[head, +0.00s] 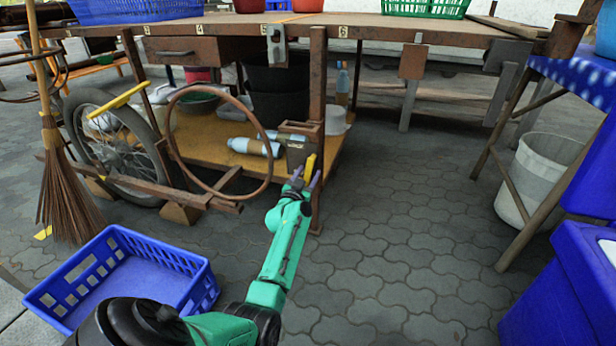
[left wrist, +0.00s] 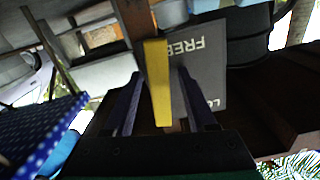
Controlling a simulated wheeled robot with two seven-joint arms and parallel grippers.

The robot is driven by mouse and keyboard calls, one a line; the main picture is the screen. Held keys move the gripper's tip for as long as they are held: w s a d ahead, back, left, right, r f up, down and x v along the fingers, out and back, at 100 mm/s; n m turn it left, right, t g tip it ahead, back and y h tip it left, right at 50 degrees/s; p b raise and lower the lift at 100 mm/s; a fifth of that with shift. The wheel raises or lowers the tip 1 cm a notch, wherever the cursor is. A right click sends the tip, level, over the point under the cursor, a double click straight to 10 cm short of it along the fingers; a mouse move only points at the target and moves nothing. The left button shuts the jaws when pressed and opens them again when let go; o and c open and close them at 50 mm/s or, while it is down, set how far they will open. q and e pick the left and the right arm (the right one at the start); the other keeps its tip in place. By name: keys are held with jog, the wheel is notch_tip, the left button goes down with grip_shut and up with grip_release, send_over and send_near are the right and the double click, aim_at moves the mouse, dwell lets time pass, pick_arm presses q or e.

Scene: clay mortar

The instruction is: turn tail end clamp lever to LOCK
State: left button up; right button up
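The yellow clamp lever (head: 310,164) stands up at the table's front post in the head view. In the left wrist view the lever (left wrist: 157,82) lies between my two purple fingers, with gaps visible on both sides. Behind it is a grey plate (left wrist: 206,62), printed FREE and a partly hidden word starting LO, both upside down. The lever points along the FREE side there. My left gripper (head: 304,178) is open, its fingertips at the lever's lower part; contact is not visible. My right gripper is out of view.
A bicycle wheel (head: 118,143) and a bare rim (head: 170,140) stand at the left. Two bottles (head: 252,147) lie on the lower shelf (head: 215,160). A blue crate (head: 205,288) sits on the floor. The paving (head: 410,235) right of my arm is clear.

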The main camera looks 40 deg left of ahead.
pick_arm(q)
grip_shut()
dwell(1.3)
